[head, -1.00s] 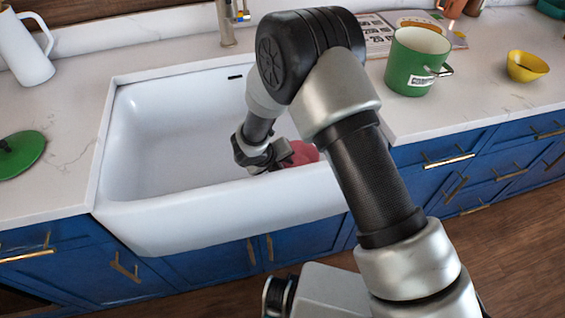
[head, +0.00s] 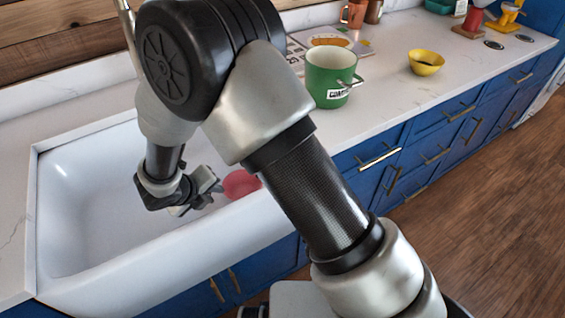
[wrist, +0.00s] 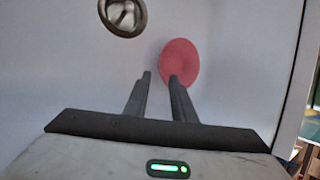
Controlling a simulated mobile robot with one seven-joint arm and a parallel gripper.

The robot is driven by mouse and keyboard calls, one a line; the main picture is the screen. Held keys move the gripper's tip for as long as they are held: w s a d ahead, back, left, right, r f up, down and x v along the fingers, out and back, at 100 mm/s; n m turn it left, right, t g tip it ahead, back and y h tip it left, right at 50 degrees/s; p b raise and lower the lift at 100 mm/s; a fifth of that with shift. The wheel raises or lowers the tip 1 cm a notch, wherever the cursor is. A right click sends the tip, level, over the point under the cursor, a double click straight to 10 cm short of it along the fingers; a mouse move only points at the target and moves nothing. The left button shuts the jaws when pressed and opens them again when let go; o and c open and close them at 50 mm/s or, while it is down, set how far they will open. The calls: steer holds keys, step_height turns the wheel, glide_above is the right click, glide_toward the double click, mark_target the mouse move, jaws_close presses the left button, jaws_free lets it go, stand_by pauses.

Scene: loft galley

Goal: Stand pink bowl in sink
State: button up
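The pink bowl (head: 240,184) is inside the white sink (head: 75,175), near its right end; in the head view my arm hides part of it. The wrist view shows the bowl (wrist: 180,60) as a plain pink oval just beyond my right finger, which overlaps its lower edge. My gripper (wrist: 161,78) is down in the sink, its fingers apart with only white sink surface showing between them. In the head view my gripper (head: 213,187) is just left of the bowl. I cannot tell whether a finger touches the bowl.
A metal drain (wrist: 122,14) shows in the sink floor. The counter front between mug and yellow bowl is clear.

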steer(key=d+r+m+g+h, duration=0.2)
steer(key=d+r+m, duration=1.85)
steer(key=d, duration=0.25)
steer(key=s+d+r+m+y, duration=0.1)
steer(key=s+d+r+m, duration=0.2)
steer(key=s+m, duration=0.2)
steer(key=s+d+r+m+y, duration=0.1)
steer(key=s+d+r+m, duration=0.2)
steer(key=m, duration=0.7)
steer(key=s+d+r+m+t+y, duration=0.1)
steer(key=s+d+r+m+y, duration=0.1)
steer(key=s+d+r+m, duration=0.2)
steer(key=s+m, duration=0.3)
steer(key=m, duration=0.1)
steer(key=shift+s+r, duration=0.2)
steer(key=shift+s, duration=0.05)
